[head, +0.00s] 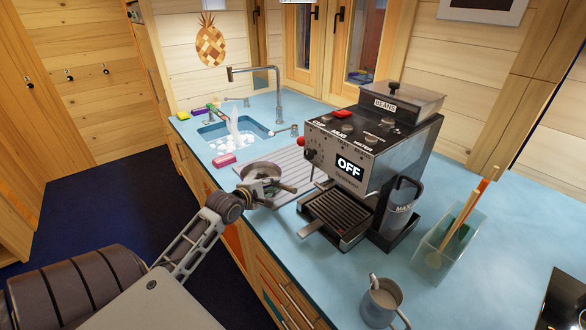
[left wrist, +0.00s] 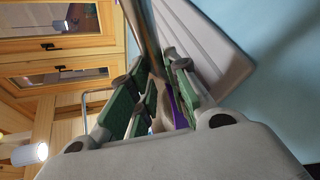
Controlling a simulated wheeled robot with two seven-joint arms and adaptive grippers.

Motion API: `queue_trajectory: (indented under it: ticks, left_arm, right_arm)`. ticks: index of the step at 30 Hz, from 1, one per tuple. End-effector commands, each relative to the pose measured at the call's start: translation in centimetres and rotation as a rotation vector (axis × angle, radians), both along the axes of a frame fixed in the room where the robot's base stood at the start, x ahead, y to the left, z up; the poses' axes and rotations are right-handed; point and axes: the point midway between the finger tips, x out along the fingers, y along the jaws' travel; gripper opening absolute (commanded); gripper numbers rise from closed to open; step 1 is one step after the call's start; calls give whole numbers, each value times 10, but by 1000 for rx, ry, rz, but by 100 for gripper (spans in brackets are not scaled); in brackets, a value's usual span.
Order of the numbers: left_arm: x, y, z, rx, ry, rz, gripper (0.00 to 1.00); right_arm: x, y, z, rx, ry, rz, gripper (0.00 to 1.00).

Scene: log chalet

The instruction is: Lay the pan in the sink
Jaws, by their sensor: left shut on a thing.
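The pan (head: 259,169) is a small greyish round pan, seen over the near end of the drainboard in the head view. My left gripper (head: 268,187) is shut on it, and the gripper partly hides it. In the left wrist view, my left gripper (left wrist: 155,105) shows green finger pads closed around a brownish metal bar (left wrist: 143,38), which looks like part of the pan. I cannot tell whether the pan touches the drainboard. The sink (head: 257,128) is a blue basin beyond the pan, with white foam or dishes inside. My right gripper is not in view.
A grey ribbed drainboard (head: 284,160) lies between the sink and the coffee machine (head: 362,150). A tall faucet (head: 279,95) stands behind the sink. A pink sponge (head: 223,160) lies at the front edge. A mug (head: 380,300) and a utensil holder (head: 440,245) stand at right.

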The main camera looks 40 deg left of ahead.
Motion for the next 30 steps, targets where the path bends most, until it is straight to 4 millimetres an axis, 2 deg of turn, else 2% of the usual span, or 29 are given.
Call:
queue_trajectory:
  ticks: [16,30]
  left_arm:
    - [53,5,4,6,-6,0,0]
    - [96,9,4,4,-7,-1,0]
  right_arm:
    - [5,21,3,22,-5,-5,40]
    - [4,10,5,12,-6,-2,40]
